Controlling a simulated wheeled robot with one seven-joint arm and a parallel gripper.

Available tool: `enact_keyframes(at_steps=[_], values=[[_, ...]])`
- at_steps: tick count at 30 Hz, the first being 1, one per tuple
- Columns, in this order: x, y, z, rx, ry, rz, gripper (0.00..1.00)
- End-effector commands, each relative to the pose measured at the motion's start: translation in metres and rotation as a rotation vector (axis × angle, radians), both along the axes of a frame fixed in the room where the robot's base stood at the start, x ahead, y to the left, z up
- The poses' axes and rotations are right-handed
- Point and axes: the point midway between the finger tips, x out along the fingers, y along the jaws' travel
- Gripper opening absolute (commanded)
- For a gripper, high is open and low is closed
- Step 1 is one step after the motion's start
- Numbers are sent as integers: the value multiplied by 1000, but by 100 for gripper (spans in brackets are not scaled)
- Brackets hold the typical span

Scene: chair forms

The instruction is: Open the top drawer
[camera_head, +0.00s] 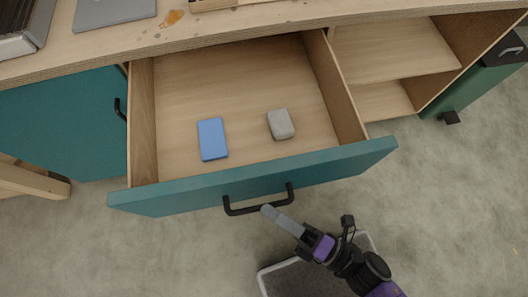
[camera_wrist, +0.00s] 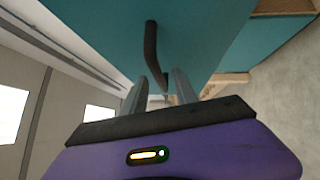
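The top drawer (camera_head: 185,80) has a teal front (camera_head: 330,166) and stands pulled far out of the desk, its pale wooden inside in view. A black bar handle (camera_head: 245,210) is on its front. My gripper (camera_head: 268,209) is at the right part of the handle, in front of the drawer. In the wrist view, the two grey fingers (camera_wrist: 161,82) stand apart, with the black handle (camera_wrist: 151,45) running down between them. A gap shows beside the handle, so the gripper looks open; contact is hard to tell.
A blue box (camera_head: 212,139) and a small grey block (camera_head: 281,124) lie in the drawer. A teal door (camera_head: 65,125) with a black handle is at left, open shelves (camera_head: 390,50) at right. Grey floor (camera_head: 450,210) is clear at right.

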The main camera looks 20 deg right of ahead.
Motion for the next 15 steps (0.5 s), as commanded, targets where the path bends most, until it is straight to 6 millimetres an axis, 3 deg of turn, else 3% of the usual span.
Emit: enact_keyframes(at_steps=[6,15], values=[[-28,-22,-7,-2,3,-1,34],[-41,-32,-8,-1,0,-1,34]])
